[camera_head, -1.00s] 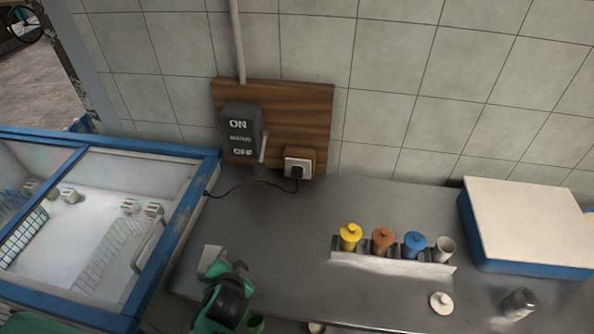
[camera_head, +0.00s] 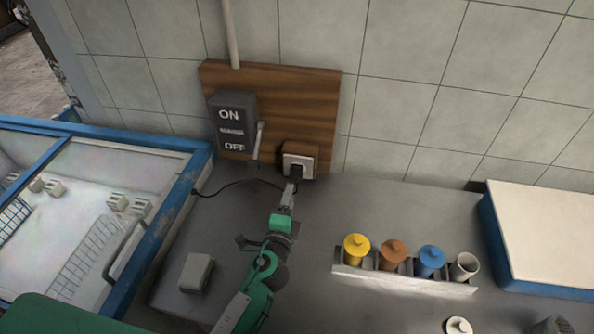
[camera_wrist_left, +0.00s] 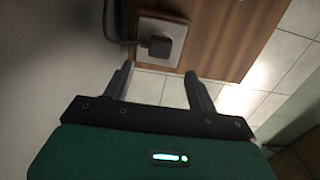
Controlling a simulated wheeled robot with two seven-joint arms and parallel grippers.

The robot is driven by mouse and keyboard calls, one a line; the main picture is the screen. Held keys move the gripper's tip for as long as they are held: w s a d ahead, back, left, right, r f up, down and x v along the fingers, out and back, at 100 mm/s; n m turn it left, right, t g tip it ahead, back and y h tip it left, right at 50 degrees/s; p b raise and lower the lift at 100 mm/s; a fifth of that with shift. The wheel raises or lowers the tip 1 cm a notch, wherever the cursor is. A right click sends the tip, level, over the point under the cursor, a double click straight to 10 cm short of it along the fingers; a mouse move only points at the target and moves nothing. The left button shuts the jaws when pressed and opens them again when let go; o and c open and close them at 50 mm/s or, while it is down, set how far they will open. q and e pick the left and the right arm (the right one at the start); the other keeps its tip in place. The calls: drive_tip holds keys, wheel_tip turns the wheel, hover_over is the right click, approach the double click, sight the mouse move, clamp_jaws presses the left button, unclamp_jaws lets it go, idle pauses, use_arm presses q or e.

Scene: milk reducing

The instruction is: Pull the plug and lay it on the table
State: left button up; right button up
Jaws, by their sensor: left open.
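The black plug (camera_head: 296,171) sits in a white wall socket (camera_head: 308,161) at the bottom of a wooden board. Its dark cord runs left along the table towards the blue-framed freezer. In the left wrist view the plug (camera_wrist_left: 159,45) and socket (camera_wrist_left: 178,32) lie just beyond the fingers. My left gripper (camera_head: 289,190) reaches up to just below the plug. In the left wrist view its two fingers (camera_wrist_left: 161,82) are apart with nothing between them. The grey table (camera_head: 340,215) stretches below the socket. My right gripper is not in view.
An ON/OFF switch box (camera_head: 233,125) with a lever hangs left of the socket. A white block (camera_head: 197,272) lies left of my arm. A rack of coloured canisters (camera_head: 405,282) stands to the right, and a blue-and-white box (camera_head: 545,230) farther right. Clear table lies between.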

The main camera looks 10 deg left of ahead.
sight(296, 176)
use_arm(q)
drive_tip(key=shift+w, duration=0.1)
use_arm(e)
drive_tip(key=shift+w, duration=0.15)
use_arm(q)
drive_tip(key=shift+w, duration=0.25)
drive_tip(key=w, duration=0.7)
drive_tip(key=shift+w, duration=0.55)
drive_tip(key=shift+a+r, duration=0.1)
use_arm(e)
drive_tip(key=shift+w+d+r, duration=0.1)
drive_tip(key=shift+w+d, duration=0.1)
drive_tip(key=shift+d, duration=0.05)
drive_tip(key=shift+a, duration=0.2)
use_arm(q)
drive_tip(key=shift+f+b, duration=0.2)
drive_tip(key=shift+b, duration=0.15)
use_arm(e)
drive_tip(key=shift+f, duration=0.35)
use_arm(q)
drive_tip(key=shift+f, duration=0.1)
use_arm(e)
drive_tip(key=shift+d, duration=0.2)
use_arm(q)
drive_tip(key=shift+f, duration=0.2)
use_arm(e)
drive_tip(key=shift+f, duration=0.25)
